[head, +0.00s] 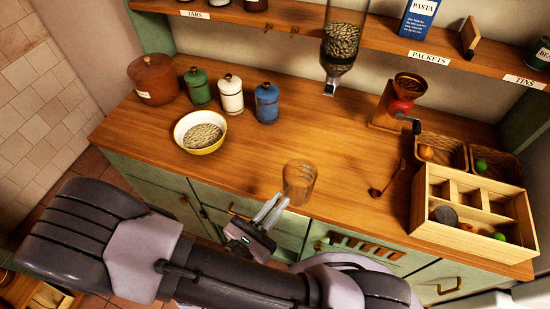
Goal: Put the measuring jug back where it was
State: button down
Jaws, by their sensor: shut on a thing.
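The measuring jug (300,182) is a clear, see-through vessel at the front middle of the wooden counter. It appears close to upright. My gripper (275,207) reaches in from the counter's front edge and is shut on the near side of the jug. Whether the jug's base touches the counter or hangs just above it, I cannot tell. The jug looks empty.
A yellow-rimmed bowl of seeds (202,133) stands left, before several lidded canisters (232,94). A seed dispenser (341,45) hangs above. A grinder (397,104), scoop (387,180), baskets (441,151) and a divided wooden box (465,241) stand right. The counter's middle is clear.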

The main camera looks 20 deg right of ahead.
jog(key=w+f+b, duration=0.1)
jog(key=w+b, duration=0.1)
jog(key=w, duration=0.3)
jog(key=w+a+f+b, duration=0.1)
jog(key=w+f, duration=0.1)
jog(key=w, duration=0.3)
jog(key=w+a+f+b, duration=0.1)
jog(key=w+b, duration=0.1)
jog(key=w, duration=0.3)
jog(key=shift+w+f+b, duration=0.2)
jog(key=shift+f+b, duration=0.1)
jog(key=shift+a+f, duration=0.1)
jog(key=shift+f, duration=0.25)
jog(key=shift+r, duration=0.2)
jog(key=shift+f, duration=0.1)
jog(key=c, duration=1.5)
grip_release()
